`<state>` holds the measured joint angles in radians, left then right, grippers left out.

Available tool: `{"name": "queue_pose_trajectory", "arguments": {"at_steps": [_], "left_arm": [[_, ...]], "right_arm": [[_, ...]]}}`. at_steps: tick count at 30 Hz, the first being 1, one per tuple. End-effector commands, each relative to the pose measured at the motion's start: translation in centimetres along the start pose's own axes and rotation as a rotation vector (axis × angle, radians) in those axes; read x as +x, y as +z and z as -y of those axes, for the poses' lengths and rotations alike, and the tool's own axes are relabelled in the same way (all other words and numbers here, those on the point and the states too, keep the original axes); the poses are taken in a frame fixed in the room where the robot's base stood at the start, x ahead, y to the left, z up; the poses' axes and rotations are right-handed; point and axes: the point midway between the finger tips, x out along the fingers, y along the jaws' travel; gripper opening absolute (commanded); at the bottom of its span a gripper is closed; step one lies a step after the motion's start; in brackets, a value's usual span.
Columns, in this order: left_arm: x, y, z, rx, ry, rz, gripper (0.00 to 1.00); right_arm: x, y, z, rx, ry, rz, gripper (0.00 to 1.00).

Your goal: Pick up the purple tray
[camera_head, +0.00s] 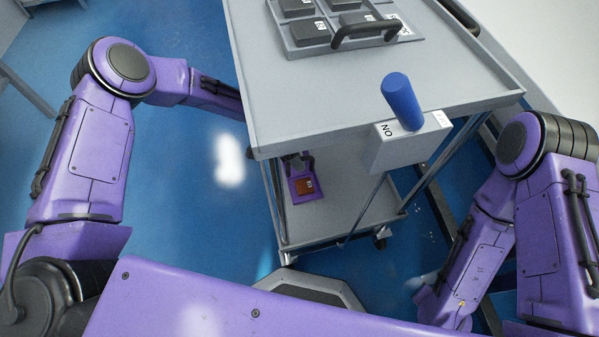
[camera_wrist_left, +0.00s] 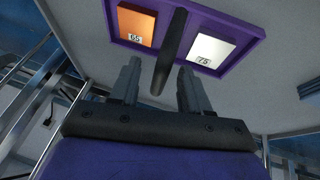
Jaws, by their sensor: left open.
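The purple tray (camera_head: 291,190) lies on the lower shelf of the grey cart, partly hidden by the cart top in the head view. In the left wrist view the tray (camera_wrist_left: 163,20) holds an orange block (camera_wrist_left: 135,25) marked 65 and a white block (camera_wrist_left: 210,50) marked 75. A dark bar handle (camera_wrist_left: 170,50) stands between the blocks. My left gripper (camera_wrist_left: 159,68) is open, with one finger to each side of the handle; I cannot tell whether they touch it. In the head view only a small part of this gripper (camera_head: 296,161) shows below the cart top's edge.
The cart top (camera_head: 330,95) overhangs the lower shelf (camera_head: 345,212) and my left forearm passes beneath it. A grey tray (camera_head: 292,49) with dark blocks and a handle sits on top. A blue cylinder (camera_head: 402,102) stands on a box at the cart's edge. Blue floor is clear at left.

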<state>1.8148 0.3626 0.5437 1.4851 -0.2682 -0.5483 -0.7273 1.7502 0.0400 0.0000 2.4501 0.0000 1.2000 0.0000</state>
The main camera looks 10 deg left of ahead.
Motion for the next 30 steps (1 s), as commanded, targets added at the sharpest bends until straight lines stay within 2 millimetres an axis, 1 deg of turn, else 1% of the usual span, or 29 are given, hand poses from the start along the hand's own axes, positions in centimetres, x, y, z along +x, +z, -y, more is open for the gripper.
{"name": "queue_pose_trajectory", "arguments": {"at_steps": [1, 2, 7, 8, 9, 12, 23, 30], "left_arm": [[0.9, 0.1, 0.1, 0.001, 0.000, 0.000, 0.47], [1.1, 0.0, 0.0, 0.001, 0.000, 0.000, 0.47], [1.0, -0.1, 0.0, 0.000, -0.001, -0.001, 0.47], [1.0, -0.1, 0.0, 0.000, -0.001, -0.001, 0.43], [1.0, -0.1, 0.0, 0.000, -0.001, -0.001, 0.30], [1.0, -0.1, 0.0, 0.000, 0.000, -0.001, 0.00], [0.8, -0.2, 0.0, 0.000, -0.001, -0.002, 0.00], [-0.9, -0.9, -0.3, 0.000, -0.003, -0.004, 0.00]], "right_arm": [[0.4, 0.2, 0.0, 0.000, 0.000, 0.000, 0.00], [0.4, 0.2, 0.0, 0.000, 0.000, 0.000, 0.00], [0.3, 0.1, 0.0, 0.000, 0.000, 0.000, 0.00], [0.3, 0.1, 0.0, 0.000, 0.000, 0.000, 0.00], [0.3, 0.1, 0.0, 0.000, 0.000, 0.000, 0.00], [0.3, 0.1, 0.0, 0.000, 0.000, 0.000, 0.00], [0.2, 0.1, 0.0, 0.000, 0.000, 0.000, 0.00], [-0.4, -0.2, 0.0, 0.000, 0.000, 0.000, 0.00]]}}
